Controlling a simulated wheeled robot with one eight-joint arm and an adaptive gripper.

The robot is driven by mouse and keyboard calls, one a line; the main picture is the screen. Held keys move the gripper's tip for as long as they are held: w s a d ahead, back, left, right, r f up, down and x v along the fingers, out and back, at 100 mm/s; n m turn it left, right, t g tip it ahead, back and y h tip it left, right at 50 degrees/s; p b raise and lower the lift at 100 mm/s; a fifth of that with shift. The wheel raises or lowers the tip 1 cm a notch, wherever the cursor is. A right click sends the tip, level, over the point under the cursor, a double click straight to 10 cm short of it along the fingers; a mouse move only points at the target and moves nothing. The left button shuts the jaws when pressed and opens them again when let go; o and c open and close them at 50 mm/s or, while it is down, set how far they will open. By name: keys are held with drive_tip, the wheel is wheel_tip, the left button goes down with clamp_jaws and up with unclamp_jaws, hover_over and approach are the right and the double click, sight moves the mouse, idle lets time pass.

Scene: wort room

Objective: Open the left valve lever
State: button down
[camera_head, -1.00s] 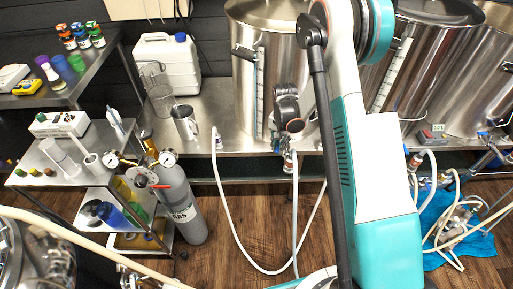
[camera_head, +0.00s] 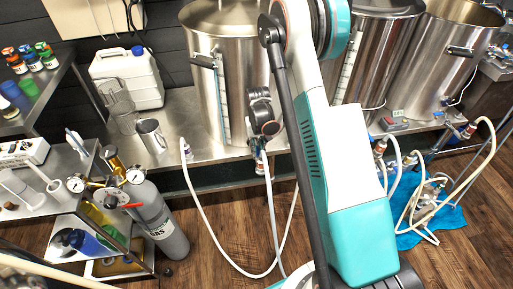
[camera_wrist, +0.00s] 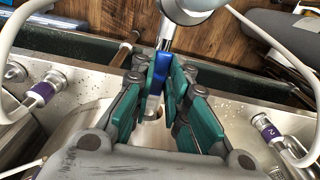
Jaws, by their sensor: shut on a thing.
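My gripper (camera_wrist: 168,78) has its teal finger pads on both sides of a blue valve lever (camera_wrist: 154,76) in the wrist view and is shut on it. The lever's blue handle points down the picture, with a bright metal shank (camera_wrist: 165,38) above it. In the head view my gripper (camera_head: 262,128) is in front of the left steel kettle (camera_head: 207,85), low at its outlet. The lever is hidden or too small to tell there. A hose fitting (camera_head: 260,165) shows just below my gripper.
Two more kettles (camera_head: 365,70) stand to the right. White hoses (camera_head: 225,258) hang to the floor. A grey gas cylinder (camera_head: 155,215) and a shelf cart stand at left. A pump on a blue cloth (camera_head: 440,225) is at right. Some wooden floor is clear.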

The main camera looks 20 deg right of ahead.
sight(258, 151)
idle(0.3)
drive_tip(key=c, duration=1.6)
unclamp_jaws()
drive_tip(key=shift+o, duration=0.2)
drive_tip(key=shift+r, duration=0.15)
wheel_tip(258, 151, up, 12)
